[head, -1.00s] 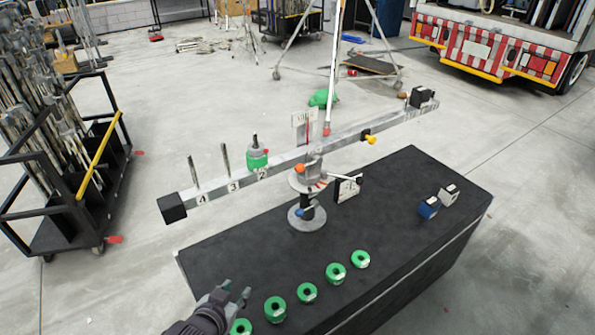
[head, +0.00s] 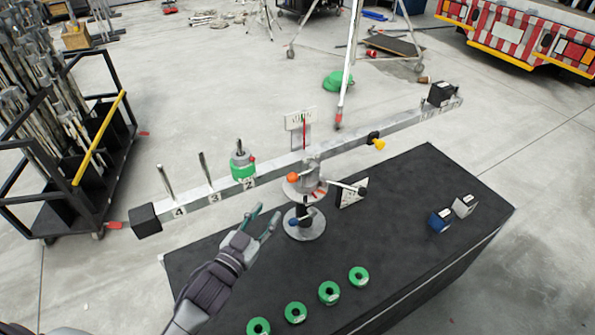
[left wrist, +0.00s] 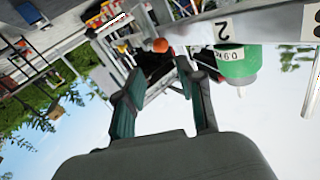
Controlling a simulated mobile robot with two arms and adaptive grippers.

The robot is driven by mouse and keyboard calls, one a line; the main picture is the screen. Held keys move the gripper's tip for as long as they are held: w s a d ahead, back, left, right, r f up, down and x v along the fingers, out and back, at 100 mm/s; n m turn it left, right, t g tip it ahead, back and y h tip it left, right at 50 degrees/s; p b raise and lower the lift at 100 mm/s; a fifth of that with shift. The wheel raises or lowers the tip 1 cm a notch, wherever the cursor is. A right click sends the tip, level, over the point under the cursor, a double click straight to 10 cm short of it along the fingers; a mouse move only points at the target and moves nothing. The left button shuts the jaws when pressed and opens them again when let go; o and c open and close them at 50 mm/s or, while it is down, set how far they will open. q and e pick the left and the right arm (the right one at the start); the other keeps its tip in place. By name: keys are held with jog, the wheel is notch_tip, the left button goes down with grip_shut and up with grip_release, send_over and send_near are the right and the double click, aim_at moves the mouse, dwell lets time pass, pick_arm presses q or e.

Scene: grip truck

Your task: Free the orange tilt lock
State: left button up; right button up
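The orange tilt lock is a round orange knob (head: 292,177) on the left side of the grey pivot post (head: 310,180) under the long metal beam (head: 290,163). It also shows in the left wrist view (left wrist: 160,45), just beyond the fingertips and between them. My left gripper (head: 265,214) is open and empty over the black table, left of the post and short of the knob. In the left wrist view its two fingers (left wrist: 158,72) stand apart, with a clear gap to the knob. My right gripper is in neither view.
A green weight (head: 243,168) sits on the beam at peg 2. Several green weights (head: 329,292) lie on the black table (head: 400,225). A blue-handled lever (head: 294,221) is on the post's base. A yellow knob (head: 378,144) hangs at the beam's right. Blue and grey blocks stand at right.

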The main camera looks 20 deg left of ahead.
aim_at(290, 181)
pick_arm(q)
jog(key=w, duration=0.3)
jog(key=w+d+p, duration=0.1)
jog(key=w, duration=0.2)
jog(key=w+p, duration=0.1)
jog(key=w, duration=0.2)
jog(key=shift+d+r, duration=0.25)
jog(key=shift+d, duration=0.1)
jog(key=shift+w+d, duration=0.2)
jog(key=shift+w, duration=1.1)
jog(key=shift+w+d+f, duration=0.1)
jog(key=shift+w, duration=0.2)
jog(key=shift+c, duration=0.4)
jog(key=c, duration=0.5)
grip_shut()
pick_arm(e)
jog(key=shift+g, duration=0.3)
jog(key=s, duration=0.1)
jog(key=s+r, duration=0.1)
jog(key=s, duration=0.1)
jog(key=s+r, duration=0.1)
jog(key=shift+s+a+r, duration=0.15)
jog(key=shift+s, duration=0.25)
